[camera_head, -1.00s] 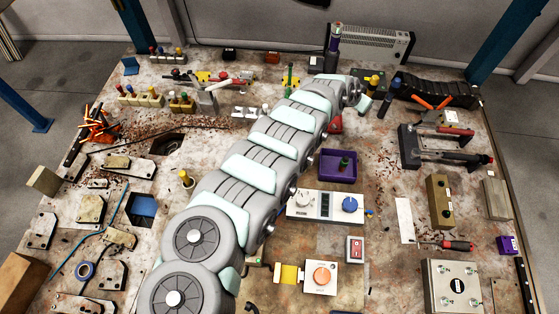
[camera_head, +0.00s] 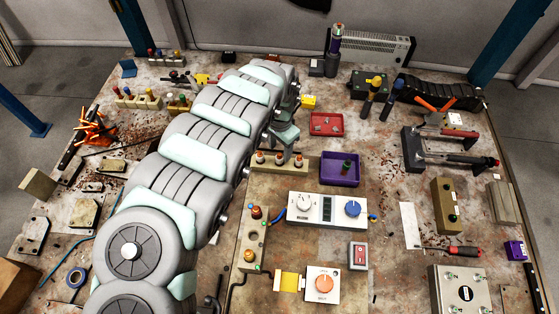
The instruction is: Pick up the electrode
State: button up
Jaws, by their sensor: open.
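I cannot tell for certain which small part is the electrode. A small dark green piece (camera_head: 346,167) stands in the purple tray (camera_head: 339,181), right of the arm's end. My gripper (camera_head: 297,158) is open at the end of my arm, low and partly hidden by my own wrist. It is left of the purple tray, beside a row of small orange-topped posts (camera_head: 279,160). I see nothing held in it, though its fingertips are small and hard to make out.
A red tray (camera_head: 326,131) lies behind the purple one. A white box with a blue knob (camera_head: 327,208) stands in front of it. My arm covers the bench's left middle.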

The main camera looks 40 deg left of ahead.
aim_at(279, 154)
jog(key=shift+d+f, duration=0.1)
jog(key=shift+f, duration=2.25)
jog(key=shift+s+f, duration=0.1)
jog(key=shift+f, duration=0.35)
grip_shut()
